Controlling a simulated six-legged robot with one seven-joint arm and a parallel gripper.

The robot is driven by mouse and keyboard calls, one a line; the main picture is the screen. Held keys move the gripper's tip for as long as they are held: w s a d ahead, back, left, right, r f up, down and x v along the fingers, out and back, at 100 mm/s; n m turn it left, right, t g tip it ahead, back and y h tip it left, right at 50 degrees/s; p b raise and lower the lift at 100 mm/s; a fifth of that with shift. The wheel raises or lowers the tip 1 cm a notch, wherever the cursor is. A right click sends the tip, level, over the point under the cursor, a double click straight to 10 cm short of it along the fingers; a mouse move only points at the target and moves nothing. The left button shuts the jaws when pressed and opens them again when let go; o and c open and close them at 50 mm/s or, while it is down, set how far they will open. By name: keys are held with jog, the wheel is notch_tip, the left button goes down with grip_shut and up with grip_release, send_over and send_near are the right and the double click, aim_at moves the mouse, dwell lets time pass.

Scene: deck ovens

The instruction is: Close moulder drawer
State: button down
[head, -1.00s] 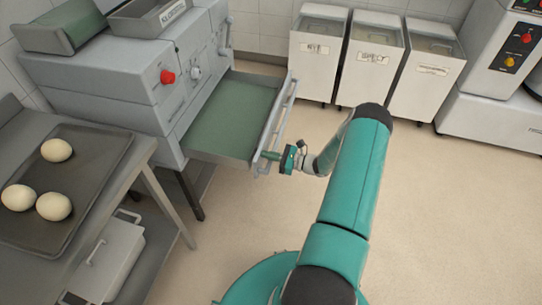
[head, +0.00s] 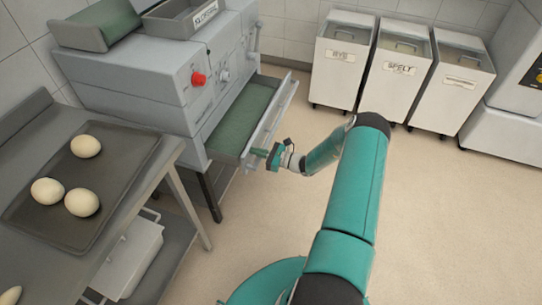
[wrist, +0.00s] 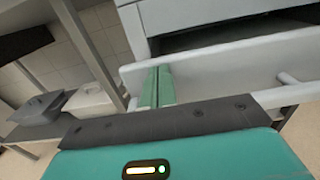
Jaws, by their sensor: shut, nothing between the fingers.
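The grey moulder (head: 165,70) stands at the upper left in the head view. Its drawer (head: 243,108), with a green bed and a pale front with a bar handle, is partly out to the right. My gripper (head: 260,152) is at the near end of the drawer front. In the wrist view my gripper's green fingers (wrist: 156,88) are together, with nothing between them, and their tips are at the drawer front (wrist: 215,70). The bar handle (wrist: 290,93) runs to the right of the fingers. I cannot tell whether the tips press on the front.
A steel table (head: 150,178) at the left holds a dark tray (head: 112,215) with several pale dough balls. Three white bins (head: 342,62) labelled in part "RYE" and "SPELT" stand along the back wall. The floor (head: 440,230) at the right is clear.

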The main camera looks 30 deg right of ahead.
jog(key=x, duration=1.6)
jog(key=shift+w+a, duration=0.2)
jog(key=shift+w, duration=0.05)
jog(key=shift+w+a+r, duration=0.2)
jog(key=shift+w, duration=0.1)
